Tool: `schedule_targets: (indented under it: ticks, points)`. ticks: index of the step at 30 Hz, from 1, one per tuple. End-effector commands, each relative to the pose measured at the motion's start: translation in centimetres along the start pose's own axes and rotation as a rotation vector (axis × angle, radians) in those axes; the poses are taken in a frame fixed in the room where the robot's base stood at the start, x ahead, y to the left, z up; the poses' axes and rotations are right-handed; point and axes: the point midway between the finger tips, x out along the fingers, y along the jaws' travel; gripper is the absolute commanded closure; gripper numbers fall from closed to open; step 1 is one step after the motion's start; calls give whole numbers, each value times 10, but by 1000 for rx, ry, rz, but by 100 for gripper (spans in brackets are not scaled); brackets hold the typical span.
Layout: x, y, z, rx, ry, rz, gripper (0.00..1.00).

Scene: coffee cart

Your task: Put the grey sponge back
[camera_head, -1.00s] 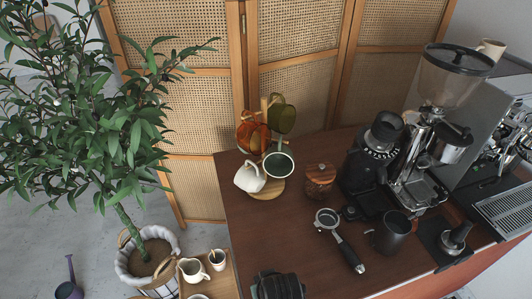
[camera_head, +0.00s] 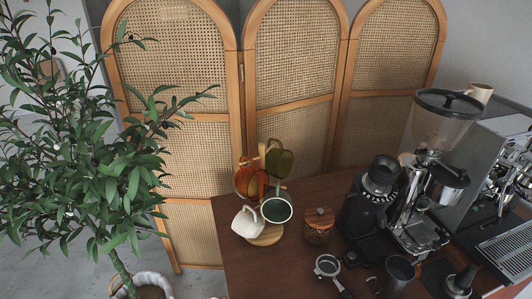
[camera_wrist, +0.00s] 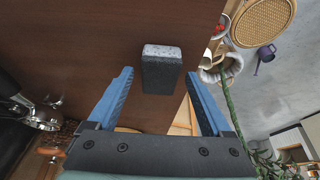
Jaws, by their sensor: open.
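The grey sponge (camera_wrist: 161,72) shows in the wrist view as a block with a dark grey side and a paler, speckled end. It appears against the dark brown counter top (camera_wrist: 80,40). My gripper (camera_wrist: 158,78) is open, with its two blue fingers apart. The sponge appears between and just beyond the fingertips, with a gap to each finger. I cannot tell how far it is from the counter. Neither the gripper nor the sponge shows in the head view.
In the head view the counter (camera_head: 250,285) holds a white cup (camera_head: 247,222), a green-lined cup (camera_head: 277,208), a wooden-lidded jar (camera_head: 318,226), a portafilter (camera_head: 328,266), a dark jug (camera_head: 398,274) and a grinder (camera_head: 420,215). A plant (camera_head: 90,170) stands left. A rattan screen (camera_head: 290,70) stands behind.

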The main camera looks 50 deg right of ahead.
Motion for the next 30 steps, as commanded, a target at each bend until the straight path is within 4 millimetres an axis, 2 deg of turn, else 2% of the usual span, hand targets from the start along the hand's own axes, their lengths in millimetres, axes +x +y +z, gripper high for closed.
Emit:
schedule_targets:
  ticks: [5, 15, 21, 30]
  points:
    - [-17, 0, -1, 0, 3, 0, 16]
    - [-81, 0, -2, -1, 4, 0, 16]
    - [-110, 0, -1, -1, 1, 0, 16]
    - [-122, 0, -1, 0, 0, 0, 16]
